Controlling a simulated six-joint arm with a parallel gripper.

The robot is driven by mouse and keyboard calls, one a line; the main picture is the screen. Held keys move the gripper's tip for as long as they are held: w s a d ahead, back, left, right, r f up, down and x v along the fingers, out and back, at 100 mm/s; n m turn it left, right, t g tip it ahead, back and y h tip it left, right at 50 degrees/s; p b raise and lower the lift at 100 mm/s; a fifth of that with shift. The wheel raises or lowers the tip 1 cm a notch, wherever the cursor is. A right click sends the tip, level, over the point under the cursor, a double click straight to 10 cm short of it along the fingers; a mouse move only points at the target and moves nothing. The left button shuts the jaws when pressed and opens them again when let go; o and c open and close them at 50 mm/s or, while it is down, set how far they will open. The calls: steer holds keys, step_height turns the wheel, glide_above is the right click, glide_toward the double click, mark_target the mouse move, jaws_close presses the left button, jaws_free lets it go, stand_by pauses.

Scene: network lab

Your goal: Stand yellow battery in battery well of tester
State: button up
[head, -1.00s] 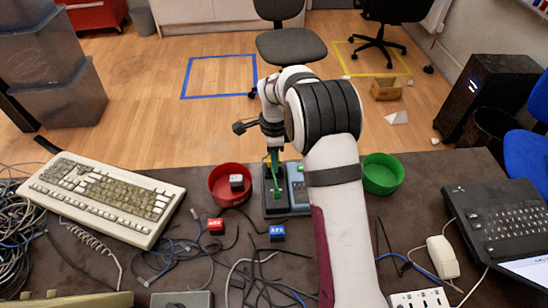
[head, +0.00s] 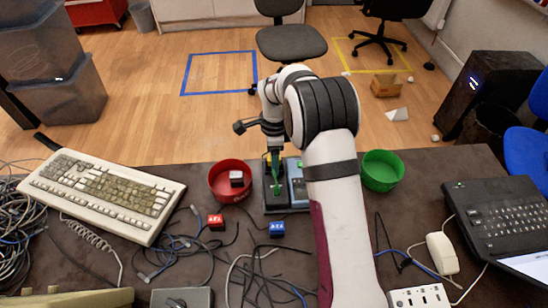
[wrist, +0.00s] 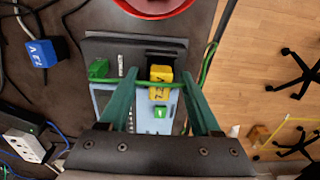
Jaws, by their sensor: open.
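The yellow battery (wrist: 161,76) stands upright at the tester, beside a dark recess in the wrist view; I cannot tell how deep it sits in the well. The tester (wrist: 108,48) has a dark grey base and a light blue panel, and in the head view it (head: 297,184) is partly hidden by my arm. My gripper (wrist: 160,72) is open, its green fingers on either side of the battery, with gaps showing. In the head view my gripper (head: 274,178) is pointing down over the tester.
A red bowl (head: 229,194) with a black-and-white block is close left of the tester, and a green bowl (head: 382,172) is to its right. A thin green line crosses near the fingers.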

step_height(320, 180, up, 16)
stand_by(0.4)
steer(key=shift+f, duration=0.1)
steer(key=s+d+r+n+y, duration=0.1)
steer(key=s+r+n, duration=0.2)
steer(key=s, duration=0.5)
steer(key=s+d+r+n, duration=0.1)
steer(key=s+r+n, duration=0.15)
steer(key=s, duration=0.65)
steer(key=s+f+n, duration=0.3)
steer(key=s, duration=0.5)
steer(key=s+f+n, duration=0.2)
steer(key=s+n, duration=0.2)
steer(key=s, duration=0.5)
steer(key=shift+s+d+f+y, duration=0.15)
steer(key=shift+s+f+y, duration=0.1)
steer(key=shift+f+y, duration=0.15)
